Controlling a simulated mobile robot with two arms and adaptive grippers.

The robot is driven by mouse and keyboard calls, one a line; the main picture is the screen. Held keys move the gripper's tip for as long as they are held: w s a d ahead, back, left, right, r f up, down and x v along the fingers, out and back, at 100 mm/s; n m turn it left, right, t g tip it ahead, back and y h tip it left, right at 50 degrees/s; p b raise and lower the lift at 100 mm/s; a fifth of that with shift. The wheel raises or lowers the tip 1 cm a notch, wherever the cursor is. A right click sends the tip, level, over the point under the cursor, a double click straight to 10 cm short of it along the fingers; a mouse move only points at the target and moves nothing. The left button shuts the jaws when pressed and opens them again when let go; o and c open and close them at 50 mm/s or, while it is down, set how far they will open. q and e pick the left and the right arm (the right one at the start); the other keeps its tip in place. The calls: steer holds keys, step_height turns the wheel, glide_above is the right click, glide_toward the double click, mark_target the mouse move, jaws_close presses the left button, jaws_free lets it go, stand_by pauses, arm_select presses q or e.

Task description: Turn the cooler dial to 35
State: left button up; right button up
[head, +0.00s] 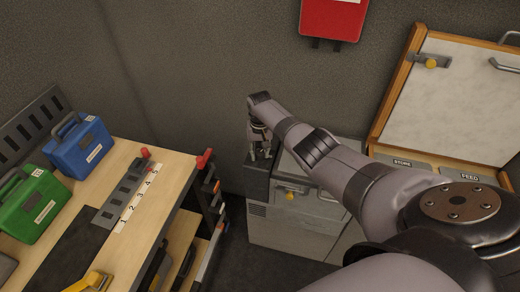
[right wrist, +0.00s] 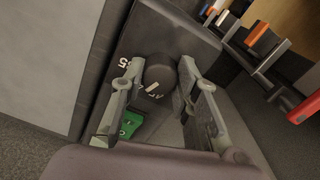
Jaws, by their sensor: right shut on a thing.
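The cooler (head: 285,232) is a grey box against the back wall, with a dark end panel at its left. In the right wrist view its dark round dial (right wrist: 160,70) sits on that panel. A white pointer mark shows on the dial, and white print beside it is partly hidden; a "5" is legible. The exact setting cannot be read. My right gripper (head: 262,153) points down at the panel. In the right wrist view its two fingers (right wrist: 160,80) stand on either side of the dial, shut on it. My left gripper is not in view.
A wooden bench (head: 172,190) at the left holds a blue case (head: 80,150), a green case (head: 35,205) and a numbered strip (head: 136,200). A red-ended hook (head: 204,159) juts from its edge. A wood-framed white board (head: 450,95) stands at the right.

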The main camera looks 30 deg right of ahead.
mark_target(260, 153)
steer(key=m+p, duration=0.1)
steer(key=m, duration=0.3)
steer(key=shift+r+m, duration=0.1)
steer(key=shift+m, duration=2.4)
steer(key=shift+w, duration=0.1)
steer(key=o, duration=1.2)
steer(key=shift+c, duration=0.2)
step_height(260, 153, up, 12)
